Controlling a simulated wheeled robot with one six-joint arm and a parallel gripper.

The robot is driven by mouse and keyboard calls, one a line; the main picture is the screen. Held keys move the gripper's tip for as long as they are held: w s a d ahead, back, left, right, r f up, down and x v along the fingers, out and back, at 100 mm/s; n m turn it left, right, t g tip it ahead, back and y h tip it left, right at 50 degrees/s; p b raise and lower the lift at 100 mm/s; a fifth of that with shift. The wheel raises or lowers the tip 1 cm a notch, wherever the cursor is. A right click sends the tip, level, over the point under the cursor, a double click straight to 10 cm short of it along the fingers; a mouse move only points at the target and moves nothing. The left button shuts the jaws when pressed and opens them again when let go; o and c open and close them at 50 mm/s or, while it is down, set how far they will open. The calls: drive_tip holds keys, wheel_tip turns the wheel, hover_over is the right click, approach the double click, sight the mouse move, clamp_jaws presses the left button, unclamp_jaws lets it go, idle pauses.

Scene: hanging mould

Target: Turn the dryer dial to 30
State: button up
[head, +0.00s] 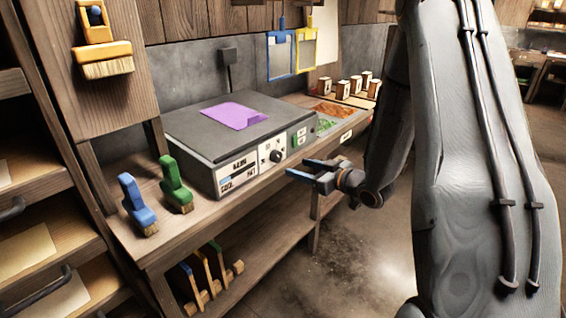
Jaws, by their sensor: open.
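The dryer (200,148) is a low grey box with a flat dark top on the wooden workbench. Its front panel carries a small dark round dial (276,156) on a pale plate, right of a labelled display (238,172). The panel's numbers and the dial's setting are too small to read. A purple sheet (236,115) lies on the dryer's top. My gripper (303,171) is open and empty, in front of the bench edge, a little right of the dial and apart from it. Its fingers point left towards the dryer's front.
Blue (137,203) and green (176,184) brushes stand on the bench left of the dryer. Trays of orange and green material (331,112) and several small blocks lie right of it. Blue and yellow frames (281,54) hang behind. The floor (310,275) in front is clear.

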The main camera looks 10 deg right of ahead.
sight(279, 159)
drive_tip(key=w+a+y, duration=0.2)
drive_tip(key=w+a, duration=0.1)
drive_tip(key=w+a+r+t+y, duration=0.1)
drive_tip(key=a, duration=0.1)
drive_tip(key=shift+w+n+p, duration=0.3)
drive_tip(key=shift+n+p, duration=0.1)
idle(0.3)
drive_tip(key=c, duration=1)
